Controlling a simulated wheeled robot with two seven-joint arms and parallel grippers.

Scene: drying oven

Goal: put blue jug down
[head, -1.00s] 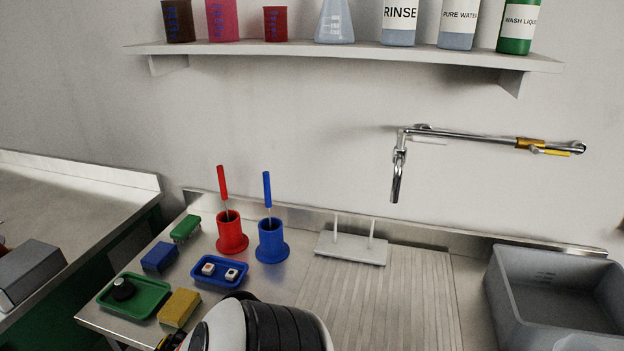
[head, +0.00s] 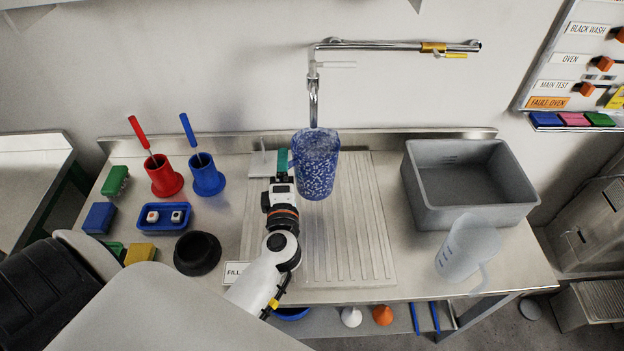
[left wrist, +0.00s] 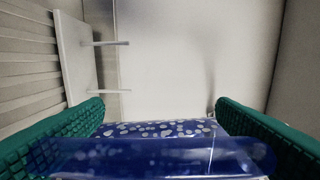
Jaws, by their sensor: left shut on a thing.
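The blue jug (head: 318,168), speckled with white, is upright below the tap (head: 314,100) and over the ribbed drainboard (head: 350,235). I cannot tell whether its base touches the board. My left gripper (head: 283,163) is at the jug's left side, shut on its handle. In the left wrist view the blue handle (left wrist: 150,157) lies between the green finger pads of my left gripper (left wrist: 160,140), with the speckled wall (left wrist: 160,128) behind it. My right gripper is not in view.
A white peg rack (head: 262,163) stands just left of the jug. A grey basin (head: 470,215) and a clear jug (head: 468,245) are to the right. Red (head: 163,178) and blue (head: 207,178) brush holders and a black round thing (head: 197,253) are to the left. The drainboard's front is clear.

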